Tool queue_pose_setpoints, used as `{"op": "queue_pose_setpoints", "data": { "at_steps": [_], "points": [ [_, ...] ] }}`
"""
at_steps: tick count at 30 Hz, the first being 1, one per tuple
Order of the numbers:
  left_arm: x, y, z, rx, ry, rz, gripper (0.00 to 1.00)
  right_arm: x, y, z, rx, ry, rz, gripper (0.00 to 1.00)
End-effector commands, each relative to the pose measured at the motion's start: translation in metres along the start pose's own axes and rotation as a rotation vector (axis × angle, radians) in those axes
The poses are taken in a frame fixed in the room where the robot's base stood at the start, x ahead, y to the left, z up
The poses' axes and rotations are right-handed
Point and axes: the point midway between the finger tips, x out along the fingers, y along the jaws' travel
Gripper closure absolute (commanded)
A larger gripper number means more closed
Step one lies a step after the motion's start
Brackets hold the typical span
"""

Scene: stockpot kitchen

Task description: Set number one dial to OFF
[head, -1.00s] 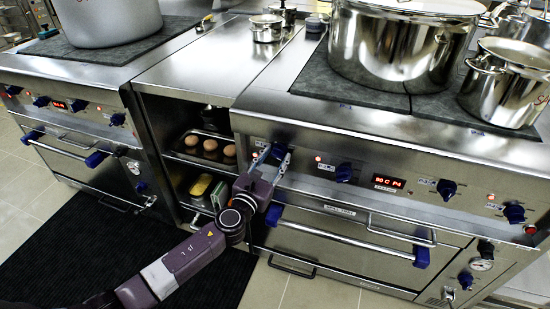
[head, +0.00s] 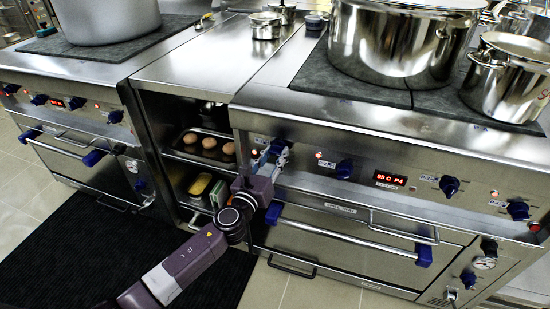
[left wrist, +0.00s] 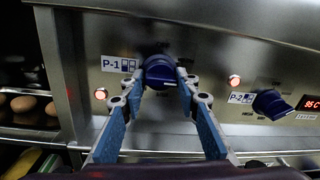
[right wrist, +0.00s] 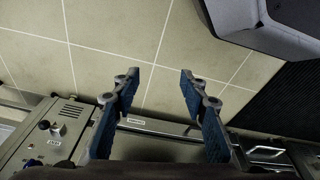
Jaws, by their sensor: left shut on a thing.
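The number one dial, a blue knob (left wrist: 160,72), sits on the steel front panel beside its P-1 label (left wrist: 119,65) in the left wrist view. My left gripper (left wrist: 161,84) has its two blue-padded fingers on either side of the knob, shut on it. In the head view the left gripper (head: 271,154) is at the left end of the right stove's panel and mostly hides the knob. A lit indicator (left wrist: 100,94) shows left of the knob. My right gripper (right wrist: 156,80) is open and empty above the tiled floor.
The number two dial (left wrist: 271,104) and a lit indicator (left wrist: 234,81) are right of the gripper. A red display (head: 391,178) reads about 95 C. A blue-ended oven handle (head: 345,236) runs below the panel. Large pots (head: 397,50) stand on top. Shelves with brown round items (head: 210,143) are left.

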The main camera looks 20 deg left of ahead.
Motion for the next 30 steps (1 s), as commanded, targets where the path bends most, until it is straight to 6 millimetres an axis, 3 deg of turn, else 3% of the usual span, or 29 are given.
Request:
{"op": "queue_pose_setpoints", "data": {
  "at_steps": [10,18,30],
  "points": [
    [0.000,0.000,-0.002,-0.333,-0.025,0.006,0.95,-0.047,0.003,-0.027,0.005,0.032,0.005,0.60],
    [0.000,-0.001,-0.002,-0.589,-0.043,0.008,0.95,-0.079,0.005,-0.036,0.008,0.047,0.008,0.60],
    [0.000,-0.003,-0.001,-0.969,-0.070,0.013,0.95,-0.107,0.006,-0.040,0.010,0.059,0.011,0.60]
  ]
}}
